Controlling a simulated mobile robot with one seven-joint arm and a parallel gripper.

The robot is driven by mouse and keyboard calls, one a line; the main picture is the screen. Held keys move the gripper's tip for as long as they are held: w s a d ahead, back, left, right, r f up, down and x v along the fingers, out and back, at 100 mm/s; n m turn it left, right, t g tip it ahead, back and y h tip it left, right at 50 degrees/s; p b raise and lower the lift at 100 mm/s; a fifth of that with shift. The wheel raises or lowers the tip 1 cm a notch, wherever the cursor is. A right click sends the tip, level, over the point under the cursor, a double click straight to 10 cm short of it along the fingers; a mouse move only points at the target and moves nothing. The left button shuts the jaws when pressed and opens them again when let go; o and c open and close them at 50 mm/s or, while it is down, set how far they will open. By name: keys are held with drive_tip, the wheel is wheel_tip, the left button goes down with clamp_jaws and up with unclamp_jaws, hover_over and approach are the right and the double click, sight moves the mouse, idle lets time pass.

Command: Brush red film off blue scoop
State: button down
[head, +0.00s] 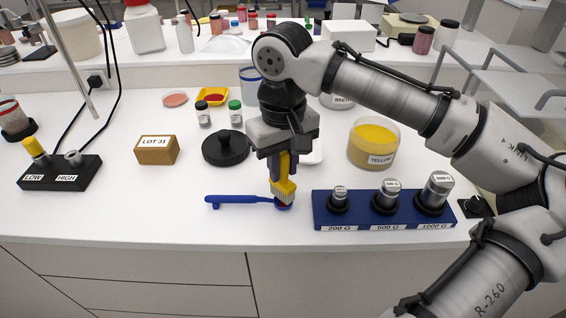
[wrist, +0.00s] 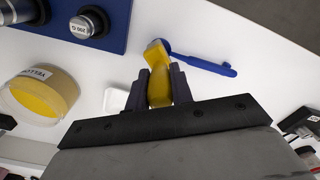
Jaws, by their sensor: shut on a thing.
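A blue scoop (head: 235,200) lies on the white bench, its handle pointing left and its bowl at the right end. Its handle also shows in the wrist view (wrist: 205,66). A little red shows at the bowl in the head view. My gripper (head: 282,172) is shut on a yellow brush (head: 284,186) and holds it upright, bristles down, over the scoop's bowl. The bristles appear to reach into the bowl, and hide most of it. In the wrist view the brush (wrist: 158,75) stands between my fingers (wrist: 158,88).
A blue weight block (head: 385,210) with several weights stands close right of the bowl. A yellow pigment jar (head: 374,145) stands behind it. A black lid (head: 226,147) and a LOT 31 box (head: 156,150) stand left and behind. The bench left of the handle is clear.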

drive_tip(key=shift+f, duration=0.5)
drive_tip(key=shift+a, duration=0.35)
idle(0.4)
drive_tip(key=shift+d, duration=0.15)
drive_tip(key=shift+d+p, duration=0.2)
drive_tip(key=shift+p, duration=0.2)
drive_tip(key=shift+a, duration=0.35)
drive_tip(key=shift+d+p, duration=0.35)
drive_tip(key=shift+p, duration=0.2)
drive_tip(key=shift+a, duration=0.1)
drive_tip(key=shift+a+p, duration=0.3)
drive_tip(key=shift+d, duration=0.4)
